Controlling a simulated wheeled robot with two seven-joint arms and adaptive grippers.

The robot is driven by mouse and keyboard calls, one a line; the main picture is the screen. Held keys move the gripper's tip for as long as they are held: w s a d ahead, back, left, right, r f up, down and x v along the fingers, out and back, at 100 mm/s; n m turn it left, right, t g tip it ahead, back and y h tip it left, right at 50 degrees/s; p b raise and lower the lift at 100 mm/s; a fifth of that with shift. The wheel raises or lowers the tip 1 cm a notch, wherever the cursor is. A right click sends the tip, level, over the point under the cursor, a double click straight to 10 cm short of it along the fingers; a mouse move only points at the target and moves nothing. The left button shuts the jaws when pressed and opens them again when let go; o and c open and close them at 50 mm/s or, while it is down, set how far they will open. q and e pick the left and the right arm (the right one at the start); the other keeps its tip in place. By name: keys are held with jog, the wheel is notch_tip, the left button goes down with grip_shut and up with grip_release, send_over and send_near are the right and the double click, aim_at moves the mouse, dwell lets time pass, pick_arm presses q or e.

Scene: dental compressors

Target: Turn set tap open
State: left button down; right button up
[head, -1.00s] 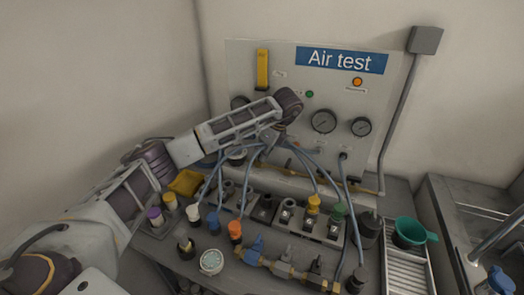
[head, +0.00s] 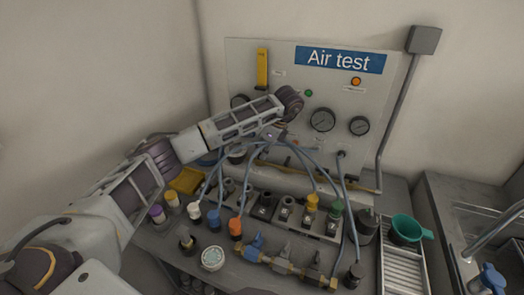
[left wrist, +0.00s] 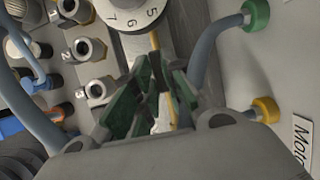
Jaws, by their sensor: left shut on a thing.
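The Air test panel (head: 225,95) stands against the back wall, with gauges and a row of fittings below. My left arm reaches across its front, and my left gripper (head: 270,137) is low at the panel's middle, mostly hidden by my wrist and hoses. In the left wrist view, the green-padded fingers (left wrist: 158,80) are closed around a thin yellow lever (left wrist: 154,41), which I take for the set tap's handle. Its tip shows past the fingers, beside a white numbered dial (left wrist: 132,14). The tap's body is hidden, so its angle is unclear. My right gripper is out of view.
Blue-grey hoses (left wrist: 205,62) hang close around the gripper. Several coloured caps, including an orange one (head: 236,228), stand on the bench in front. A blue tap (head: 253,246) is on a brass manifold. A green funnel (head: 407,228) stands at right.

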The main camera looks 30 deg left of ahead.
pick_arm(q)
jog(key=c, duration=1.5)
grip_release()
jog(key=shift+r, duration=0.15)
jog(key=shift+v, duration=5.85)
